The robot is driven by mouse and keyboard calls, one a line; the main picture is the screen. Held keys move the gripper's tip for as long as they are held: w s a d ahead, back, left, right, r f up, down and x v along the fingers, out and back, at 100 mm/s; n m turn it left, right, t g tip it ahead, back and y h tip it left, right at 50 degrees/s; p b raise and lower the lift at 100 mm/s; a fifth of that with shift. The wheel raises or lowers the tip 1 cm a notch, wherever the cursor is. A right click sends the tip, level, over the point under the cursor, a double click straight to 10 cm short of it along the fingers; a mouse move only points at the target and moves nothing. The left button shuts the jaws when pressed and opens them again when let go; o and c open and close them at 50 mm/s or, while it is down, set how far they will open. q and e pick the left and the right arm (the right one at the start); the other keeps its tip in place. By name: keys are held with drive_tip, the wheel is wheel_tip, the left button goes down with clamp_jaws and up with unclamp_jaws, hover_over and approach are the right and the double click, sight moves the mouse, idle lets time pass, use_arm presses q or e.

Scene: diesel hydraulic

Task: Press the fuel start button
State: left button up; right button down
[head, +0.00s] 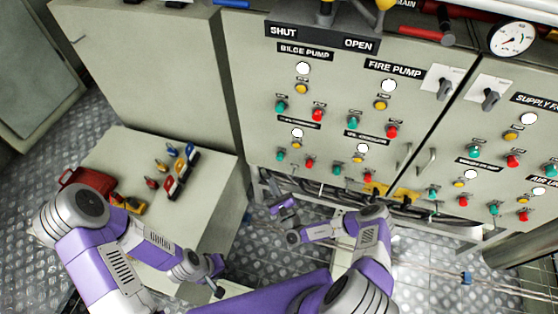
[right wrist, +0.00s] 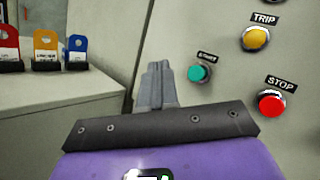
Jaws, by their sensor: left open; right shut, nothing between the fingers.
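The start button is green (right wrist: 198,74) under a small START label in the right wrist view, with a red STOP button (right wrist: 270,104) to its right. It looks like the lower-left green button (head: 281,154) in the head view; the group's label (head: 299,122) is too small to read. My right gripper (right wrist: 155,66) is shut and empty, its tips appearing left of the green button and apart from it in the picture. In the head view my right gripper (head: 277,187) is below that button, before the panel. My left gripper (head: 218,277) is open and low, near the grey cabinet.
A yellow TRIP button (right wrist: 257,38) sits above the red one. Other button groups, such as BILGE PUMP (head: 305,51) and FIRE PUMP (head: 395,69), fill the panel. A low grey cabinet (head: 213,180) at left carries coloured tags (head: 180,170) and a red box (head: 88,182).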

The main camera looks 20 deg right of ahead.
sight(280, 157)
drive_tip(key=w+d+b, duration=0.2)
drive_tip(key=w+d, duration=0.1)
drive_tip(key=w, duration=0.2)
drive_tip(key=shift+w+d+b, duration=0.35)
drive_tip(key=shift+w+d, duration=0.05)
drive_tip(key=shift+w+d, duration=0.1)
drive_tip(key=shift+w, duration=0.05)
idle(1.7)
drive_tip(key=shift+w+d, duration=0.15)
drive_tip(key=shift+w, duration=0.05)
drive_tip(key=shift+w+d, duration=0.3)
drive_tip(key=shift+w, duration=0.15)
idle(0.8)
drive_tip(key=shift+s, duration=0.1)
drive_tip(key=shift+s+a+p, duration=0.5)
drive_tip(key=shift+s+p, duration=0.1)
drive_tip(key=shift+s, duration=0.1)
